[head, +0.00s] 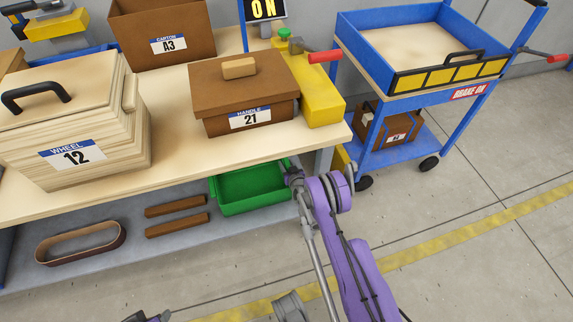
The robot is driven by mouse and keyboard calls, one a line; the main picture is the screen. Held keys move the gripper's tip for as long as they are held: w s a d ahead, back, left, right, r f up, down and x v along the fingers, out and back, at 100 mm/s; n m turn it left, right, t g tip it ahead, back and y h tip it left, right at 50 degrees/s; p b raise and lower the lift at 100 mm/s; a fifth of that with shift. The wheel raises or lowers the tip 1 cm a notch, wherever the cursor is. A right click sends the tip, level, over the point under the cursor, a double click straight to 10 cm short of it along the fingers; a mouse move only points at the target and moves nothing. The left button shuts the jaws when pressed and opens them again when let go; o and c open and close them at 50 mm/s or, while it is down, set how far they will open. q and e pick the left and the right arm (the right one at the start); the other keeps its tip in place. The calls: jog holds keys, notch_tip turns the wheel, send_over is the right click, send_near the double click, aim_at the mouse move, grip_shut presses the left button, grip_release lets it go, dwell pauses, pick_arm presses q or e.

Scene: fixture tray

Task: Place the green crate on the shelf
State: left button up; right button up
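The green crate (252,205) sits at the right end of the grey lower shelf (110,265) under the workbench. Its back part is hidden under the bench top. My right arm reaches in from the bottom right, and its gripper (294,179) is at the crate's right end, against or just beside the rim. The fingers are small and partly hidden, so I cannot tell whether they grip the rim. Only a dark and purple piece of my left arm shows at the bottom edge; its gripper is out of view.
Two brown bars (177,215) and a belt loop (80,243) lie on the shelf left of the crate. The bench top (170,155) above holds a wooden box (70,120), a brown lidded box (243,95) and a carton (160,30). A blue cart (440,135) stands right.

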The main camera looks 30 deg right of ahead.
jog(key=shift+o, duration=1.3)
jog(key=shift+r, duration=0.15)
